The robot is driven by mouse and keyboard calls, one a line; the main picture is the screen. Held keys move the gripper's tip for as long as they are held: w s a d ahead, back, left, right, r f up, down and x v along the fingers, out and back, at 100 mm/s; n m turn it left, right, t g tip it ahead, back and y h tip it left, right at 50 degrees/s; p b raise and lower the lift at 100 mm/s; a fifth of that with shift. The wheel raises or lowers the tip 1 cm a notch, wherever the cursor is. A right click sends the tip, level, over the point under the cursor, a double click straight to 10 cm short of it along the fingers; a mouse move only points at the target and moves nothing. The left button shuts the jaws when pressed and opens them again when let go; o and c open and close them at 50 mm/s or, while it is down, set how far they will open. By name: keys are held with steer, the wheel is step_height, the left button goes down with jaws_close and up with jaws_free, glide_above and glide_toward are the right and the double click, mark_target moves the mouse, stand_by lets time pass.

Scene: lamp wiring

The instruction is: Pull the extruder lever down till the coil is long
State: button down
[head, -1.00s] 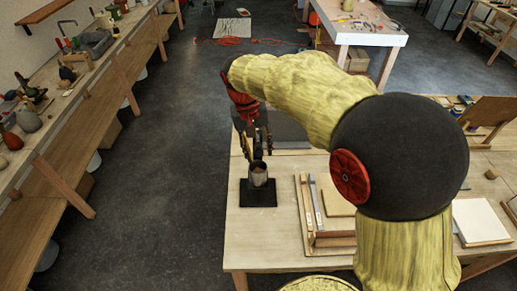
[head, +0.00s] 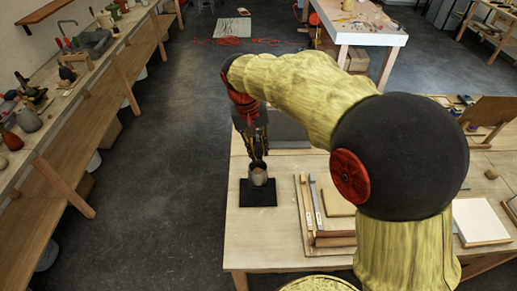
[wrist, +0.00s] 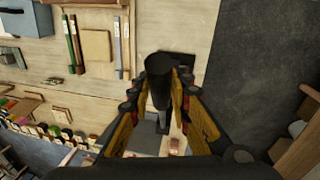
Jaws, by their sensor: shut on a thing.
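The extruder stands near the left edge of the wooden table, with a metallic barrel (head: 258,176) on a square black base (head: 259,196). My gripper (head: 258,158) is directly above and behind the barrel in the head view. In the wrist view, my gripper (wrist: 161,82) has its two yellow-and-black fingers closed around a dark rod-like part with a round end (wrist: 158,66), which looks like the lever. The lever's lower part is hidden by the fingers and barrel. No clay coil can be made out in either view.
On the table (head: 270,243), a wooden tray with strips (head: 312,205) lies right of the extruder. A grey sheet (head: 288,131) lies behind. A white slab (head: 480,220) is further right. Bare floor lies left of the table.

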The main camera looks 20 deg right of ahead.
steer(key=shift+f, duration=0.1)
steer(key=s+f+t+h+b, duration=0.1)
steer(key=f+b, duration=0.6)
steer(key=b, duration=0.7)
steer(key=s+a+f+t+h+b, duration=0.1)
steer(key=s+f+t+b, duration=0.2)
steer(key=b, duration=1.1)
step_height(320, 180, down, 5)
steer(key=t, duration=0.3)
steer(key=shift+a+f+m+b, duration=0.2)
steer(key=shift+m+b, duration=0.1)
steer(key=shift+b, duration=0.05)
steer(key=shift+s+h, duration=0.1)
steer(key=shift+h, duration=0.2)
steer(key=c, duration=1.7)
jaws_free()
steer(key=shift+o, duration=0.3)
